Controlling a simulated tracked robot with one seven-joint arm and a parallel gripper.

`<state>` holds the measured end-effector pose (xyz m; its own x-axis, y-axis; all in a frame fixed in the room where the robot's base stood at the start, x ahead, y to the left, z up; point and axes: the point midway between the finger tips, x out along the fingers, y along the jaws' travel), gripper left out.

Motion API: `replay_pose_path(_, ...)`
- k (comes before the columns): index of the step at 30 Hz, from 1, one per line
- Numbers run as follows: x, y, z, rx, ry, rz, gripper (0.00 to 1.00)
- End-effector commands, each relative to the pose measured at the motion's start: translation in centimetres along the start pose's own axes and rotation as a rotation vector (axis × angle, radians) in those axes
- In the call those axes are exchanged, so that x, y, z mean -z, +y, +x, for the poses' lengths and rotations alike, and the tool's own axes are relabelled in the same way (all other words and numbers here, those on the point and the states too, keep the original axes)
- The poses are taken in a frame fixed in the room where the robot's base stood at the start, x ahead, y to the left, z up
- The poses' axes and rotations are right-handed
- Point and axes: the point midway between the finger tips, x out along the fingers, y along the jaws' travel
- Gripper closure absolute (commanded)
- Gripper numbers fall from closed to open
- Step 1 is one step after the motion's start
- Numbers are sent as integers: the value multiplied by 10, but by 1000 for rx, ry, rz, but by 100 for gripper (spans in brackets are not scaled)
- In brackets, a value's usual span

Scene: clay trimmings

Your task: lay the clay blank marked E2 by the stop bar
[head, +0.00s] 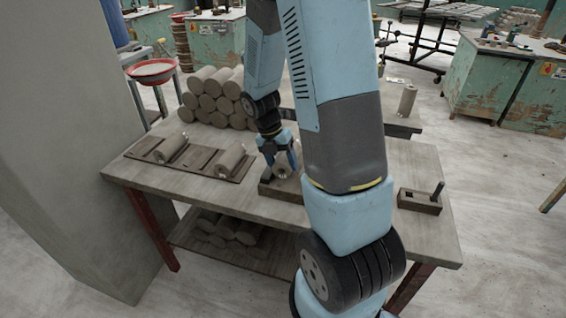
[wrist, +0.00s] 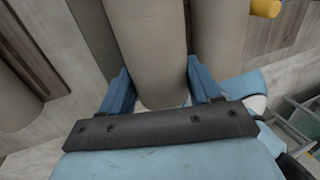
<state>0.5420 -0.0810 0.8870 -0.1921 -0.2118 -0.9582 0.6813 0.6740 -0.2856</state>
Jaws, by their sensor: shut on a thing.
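My gripper (head: 281,165) is low over the table, its blue fingers on either side of a grey clay cylinder (wrist: 150,45). In the wrist view the fingers (wrist: 160,88) are shut on this cylinder. No E2 mark is readable on any cylinder. A dark bar (head: 402,128) shows at the back right of the table, partly behind my arm; I cannot tell whether it is the stop bar.
Several cylinders are stacked (head: 212,98) behind. One cylinder (head: 407,101) stands upright at the back right. A block with a dark peg (head: 420,201) sits at right. My arm hides the table's middle.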

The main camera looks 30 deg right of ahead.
Motion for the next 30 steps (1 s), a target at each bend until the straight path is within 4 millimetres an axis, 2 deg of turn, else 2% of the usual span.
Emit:
replay_pose_path(1, 6, -2, 9, 12, 16, -3, 93)
replay_pose_path(30, -1, 8, 22, 18, 23, -2, 93)
